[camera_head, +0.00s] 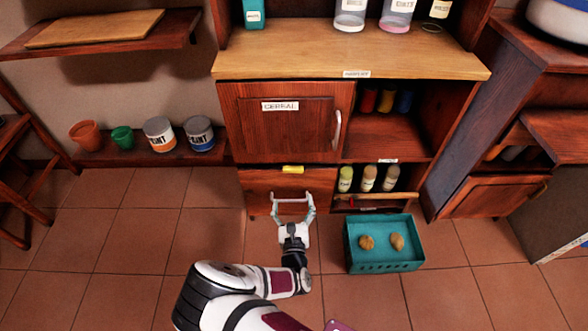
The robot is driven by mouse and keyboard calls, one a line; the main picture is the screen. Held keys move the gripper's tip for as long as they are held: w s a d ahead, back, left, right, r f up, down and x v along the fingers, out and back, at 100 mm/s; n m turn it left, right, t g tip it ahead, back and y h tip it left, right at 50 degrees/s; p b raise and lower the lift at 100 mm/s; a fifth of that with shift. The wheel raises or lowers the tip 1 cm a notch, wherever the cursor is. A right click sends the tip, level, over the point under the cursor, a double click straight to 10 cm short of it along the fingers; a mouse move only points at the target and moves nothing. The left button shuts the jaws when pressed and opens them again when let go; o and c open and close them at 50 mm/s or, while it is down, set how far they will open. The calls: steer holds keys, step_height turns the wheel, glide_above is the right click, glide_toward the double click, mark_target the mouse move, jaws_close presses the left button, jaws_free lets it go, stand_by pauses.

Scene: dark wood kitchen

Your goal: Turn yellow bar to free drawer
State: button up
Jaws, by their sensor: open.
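The yellow bar (292,169) is a short block lying level across the top edge of the drawer (268,186), at the foot of the cereal cabinet door. The drawer is shut and has a plain dark wood front. My gripper (293,203) is open and empty. In the picture it lies just below the yellow bar, in front of the drawer's lower part, and looks apart from the bar. How far it stands from the drawer front is hard to tell.
The cereal door (290,123) above is shut, with a metal handle (337,130) at its right. A teal crate (383,265) with two potatoes stands on the floor to the right. Bottles (368,178) stand on the low shelf.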

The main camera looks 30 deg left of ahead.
mark_target(293, 171)
steer(key=shift+m, duration=0.9)
steer(key=b+x, duration=0.1)
steer(key=x, duration=0.3)
steer(key=b+x, duration=0.1)
steer(key=x, duration=0.3)
steer(key=b+x, duration=0.2)
steer(key=x, duration=0.2)
steer(key=shift+w+d+f, duration=0.1)
steer(key=shift+w+f, duration=0.2)
steer(key=shift+w, duration=0.05)
steer(key=c, duration=1.2)
